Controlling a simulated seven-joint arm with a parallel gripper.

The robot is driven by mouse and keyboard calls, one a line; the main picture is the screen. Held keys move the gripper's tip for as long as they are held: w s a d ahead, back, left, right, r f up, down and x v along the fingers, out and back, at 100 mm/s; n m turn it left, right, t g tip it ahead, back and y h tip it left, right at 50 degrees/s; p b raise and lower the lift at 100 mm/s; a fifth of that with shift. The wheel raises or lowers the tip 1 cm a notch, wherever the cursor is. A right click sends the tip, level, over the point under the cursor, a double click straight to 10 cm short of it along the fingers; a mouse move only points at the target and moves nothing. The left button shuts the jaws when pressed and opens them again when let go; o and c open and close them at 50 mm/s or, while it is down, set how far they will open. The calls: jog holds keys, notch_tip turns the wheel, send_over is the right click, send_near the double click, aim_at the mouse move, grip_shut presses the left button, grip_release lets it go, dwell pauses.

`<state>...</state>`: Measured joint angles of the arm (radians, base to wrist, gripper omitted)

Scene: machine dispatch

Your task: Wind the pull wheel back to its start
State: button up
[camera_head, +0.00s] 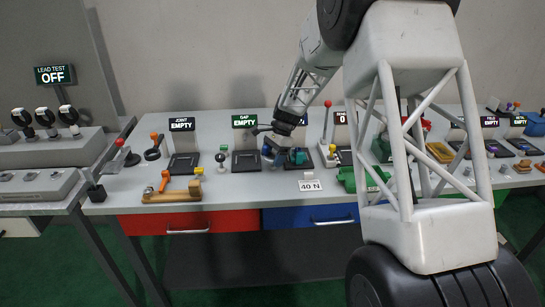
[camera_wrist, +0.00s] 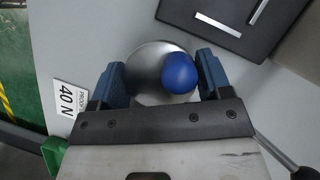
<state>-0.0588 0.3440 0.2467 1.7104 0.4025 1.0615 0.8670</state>
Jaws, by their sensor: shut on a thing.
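In the wrist view, a round silver wheel (camera_wrist: 148,58) with a round blue knob (camera_wrist: 180,72) on its face sits between the two blue fingers of my gripper (camera_wrist: 163,80). The fingers are shut on the wheel's opposite sides. The knob lies right of the wheel's middle, near the right finger. In the head view my gripper (camera_head: 284,157) is low at the bench top, behind the 40 N sign (camera_head: 310,186). The wheel is hidden there by the fingers.
A black plate (camera_wrist: 222,22) with silver bars lies close to the wheel. The GAP EMPTY display (camera_head: 244,121) stands left of my gripper. A red-knobbed lever (camera_head: 327,120) rises at its right, and a green machine (camera_head: 362,180) stands at the front right.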

jog(key=n+g, duration=0.1)
jog(key=n, duration=0.1)
jog(key=n+h, duration=0.1)
jog(key=n, duration=0.2)
jog(key=shift+n+g+h, duration=0.3)
jog(key=shift+g, duration=0.1)
jog(key=n+h, duration=0.1)
jog(key=n, duration=0.1)
jog(key=n+h, duration=0.1)
jog(key=n, duration=0.2)
jog(key=shift+g, duration=0.3)
jog(key=n+h, duration=0.2)
jog(key=n, duration=0.4)
jog(key=shift+n+t+h, duration=0.35)
jog(key=shift+n+h, duration=0.05)
jog(key=shift+n, duration=0.7)
jog(key=shift+n+t+h, duration=0.35)
jog(key=shift+n+h, duration=0.05)
jog(key=shift+n, duration=0.7)
jog(key=o, duration=0.9)
jog(key=shift+r, duration=0.15)
jog(key=shift+v, duration=3.8)
